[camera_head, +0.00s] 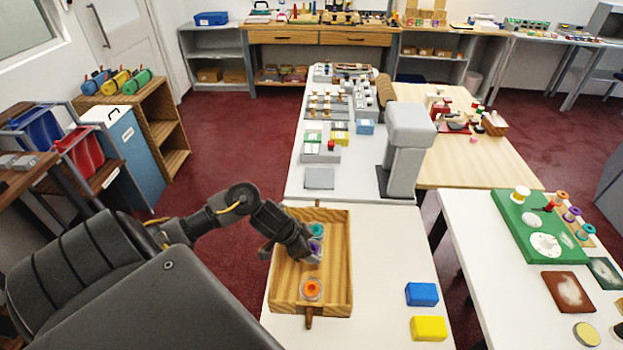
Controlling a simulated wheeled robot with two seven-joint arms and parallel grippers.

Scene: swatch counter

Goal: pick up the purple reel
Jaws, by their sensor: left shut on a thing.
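A wooden tray (339,270) with handles stands on the white table in front of me. In it are a teal reel (317,230), a purple reel (315,248) and an orange reel (312,289), in a row from far to near. My left gripper (312,253) reaches into the tray from the left and is shut on the purple reel, between the other two. The fingers hide part of this reel, and I cannot tell whether it is clear of the tray floor. My right gripper is out of view.
A blue block (422,294) and a yellow block (429,328) lie on the table right of the tray. A grey stand (405,150) rises behind. On the right table, a green board (515,215) has another purple reel (571,214) beside it. The table between tray and blocks is clear.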

